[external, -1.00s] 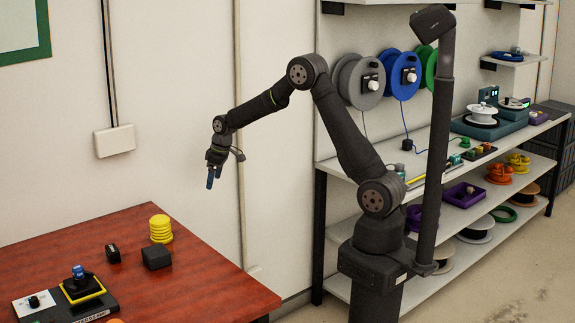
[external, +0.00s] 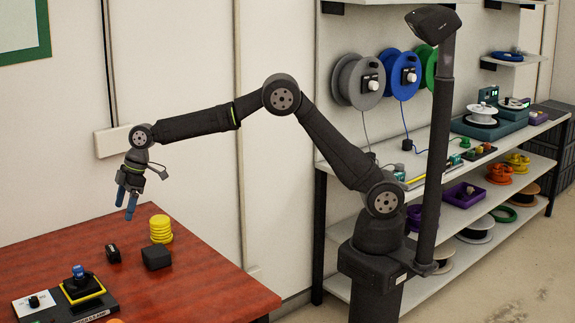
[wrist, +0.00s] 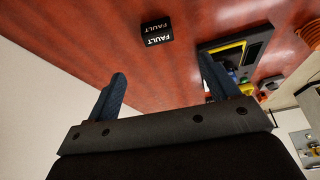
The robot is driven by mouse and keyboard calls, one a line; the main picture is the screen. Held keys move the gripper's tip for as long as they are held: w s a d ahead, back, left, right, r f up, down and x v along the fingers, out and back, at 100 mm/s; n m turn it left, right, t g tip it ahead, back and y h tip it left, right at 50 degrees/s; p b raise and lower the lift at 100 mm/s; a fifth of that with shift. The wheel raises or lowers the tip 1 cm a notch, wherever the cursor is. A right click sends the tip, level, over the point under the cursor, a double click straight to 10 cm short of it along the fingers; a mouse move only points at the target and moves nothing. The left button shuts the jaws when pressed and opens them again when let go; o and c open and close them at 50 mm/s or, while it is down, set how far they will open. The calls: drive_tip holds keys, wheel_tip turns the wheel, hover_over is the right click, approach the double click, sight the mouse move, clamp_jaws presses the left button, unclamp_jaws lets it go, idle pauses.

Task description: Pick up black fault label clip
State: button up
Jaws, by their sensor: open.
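The black fault label clip (wrist: 156,32) is a small dark block with white "FAULT" lettering, lying on the red-brown table near the top of the wrist view. In the external view, it appears to be the small black block (external: 113,253) on the table. My gripper (external: 126,205) is above the table with its blue fingers pointing down, apart from the clip. In the wrist view, my gripper (wrist: 162,72) shows two separated fingers with nothing between them. The clip shows beyond the fingertips, roughly between their lines.
A black box (external: 156,257) and a yellow ribbed stack (external: 161,229) stand right of the clip. A black device with a yellow frame (external: 83,288) and blue knob is nearer the front left. Bare table lies around the clip. The wall is behind.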

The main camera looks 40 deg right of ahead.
sight(115, 248)
drive_tip(key=x, duration=1.4)
drive_tip(key=shift+w+f, duration=0.2)
drive_tip(key=shift+f, duration=0.15)
drive_tip(key=c, duration=1)
